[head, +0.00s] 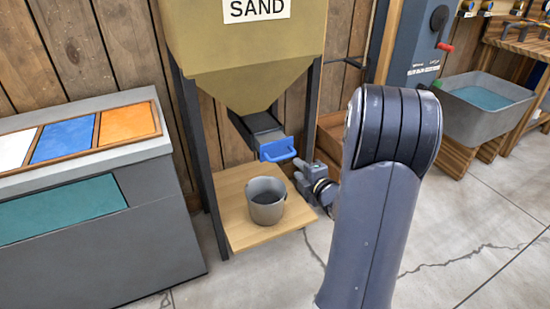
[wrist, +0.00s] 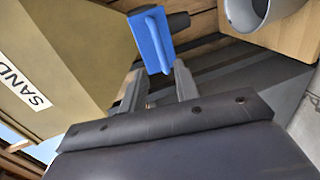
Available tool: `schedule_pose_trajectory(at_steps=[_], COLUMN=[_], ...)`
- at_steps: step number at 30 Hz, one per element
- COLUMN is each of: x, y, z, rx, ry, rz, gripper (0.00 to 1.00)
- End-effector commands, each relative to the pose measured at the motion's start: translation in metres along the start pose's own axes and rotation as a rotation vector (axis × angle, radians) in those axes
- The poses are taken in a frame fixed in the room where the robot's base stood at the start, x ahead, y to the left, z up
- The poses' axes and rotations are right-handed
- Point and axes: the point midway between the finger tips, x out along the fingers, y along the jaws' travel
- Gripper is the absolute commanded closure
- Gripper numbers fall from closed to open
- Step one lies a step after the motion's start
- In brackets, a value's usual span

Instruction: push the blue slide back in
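The blue slide (head: 278,149) sticks out at the front of the dark chute (head: 258,127) under the SAND hopper (head: 250,50). It has a raised handle bar, and the blue slide (wrist: 152,40) also shows in the wrist view. My gripper (head: 297,167) is at the slide's right front in the head view. In the wrist view, the fingers of my gripper (wrist: 160,68) are apart, with the slide's near end at or just beyond the gap between the tips. I cannot tell whether they touch it.
A grey bucket (head: 266,201) stands on a wooden shelf (head: 236,217) below the chute. Dark hopper legs (head: 194,140) flank it. A grey cabinet (head: 110,238) with coloured panels stands at left, and a grey tub (head: 483,110) at right. The floor at right is clear.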

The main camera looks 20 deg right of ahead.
Motion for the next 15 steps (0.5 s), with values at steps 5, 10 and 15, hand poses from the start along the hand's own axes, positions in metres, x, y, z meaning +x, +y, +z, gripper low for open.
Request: schedule_pose_trajectory(at_steps=[5, 10, 15], x=[0.028, 0.062, 0.088], y=[-0.001, -0.002, -0.001], z=[-0.002, -0.001, -0.001], rx=[0.0, 0.002, 0.002], ry=[0.003, 0.001, -0.001], rz=[0.0, -0.001, -0.001], gripper=[0.7, 0.7, 0.7])
